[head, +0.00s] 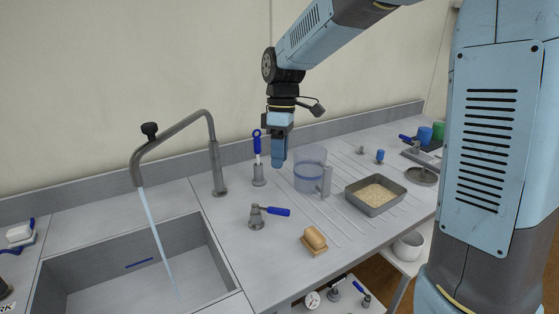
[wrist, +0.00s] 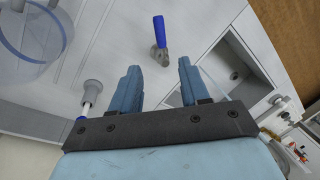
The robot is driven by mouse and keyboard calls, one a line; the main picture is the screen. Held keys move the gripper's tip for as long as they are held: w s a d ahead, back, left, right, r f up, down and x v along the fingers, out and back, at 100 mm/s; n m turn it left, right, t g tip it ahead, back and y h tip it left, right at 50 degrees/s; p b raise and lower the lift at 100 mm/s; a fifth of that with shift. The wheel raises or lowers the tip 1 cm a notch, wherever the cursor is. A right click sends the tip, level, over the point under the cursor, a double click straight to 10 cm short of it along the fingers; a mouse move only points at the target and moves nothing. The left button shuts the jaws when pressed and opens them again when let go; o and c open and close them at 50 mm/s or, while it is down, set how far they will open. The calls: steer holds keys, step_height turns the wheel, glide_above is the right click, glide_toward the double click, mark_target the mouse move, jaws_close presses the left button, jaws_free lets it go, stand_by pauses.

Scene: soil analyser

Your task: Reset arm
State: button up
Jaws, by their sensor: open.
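My gripper (head: 279,160) hangs pointing down over the counter, between the blue loop-handled tool (head: 257,142) in its grey holder and the clear beaker (head: 309,158). In the wrist view its two blue fingers (wrist: 158,66) stand apart with nothing held between them. A blue-handled tool (head: 276,211) rests on a grey stand (head: 257,220) in front of the gripper. In the wrist view this blue handle (wrist: 158,32) lies beyond the fingertips.
A sink (head: 190,270) with a running tap (head: 217,170) is at left. A metal tray of pale grains (head: 376,192) and a tan block (head: 314,239) sit on the counter. Blue and green containers (head: 438,130) stand at the far right. The wall is close behind.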

steer(key=s+d+r+m+t, duration=0.3)
steer(key=s+d+m, duration=0.4)
steer(key=s+d, duration=0.3)
steer(key=s+d+r+m+t, duration=0.4)
steer(key=s+d+m, duration=0.4)
steer(key=s+d, duration=0.1)
steer(key=shift+s+d+r+t+h, duration=0.2)
steer(key=shift+s+d+t+h, duration=0.15)
steer(key=shift+d, duration=0.4)
steer(key=shift+a, duration=0.1)
steer(key=shift+c, duration=0.2)
stand_by(0.8)
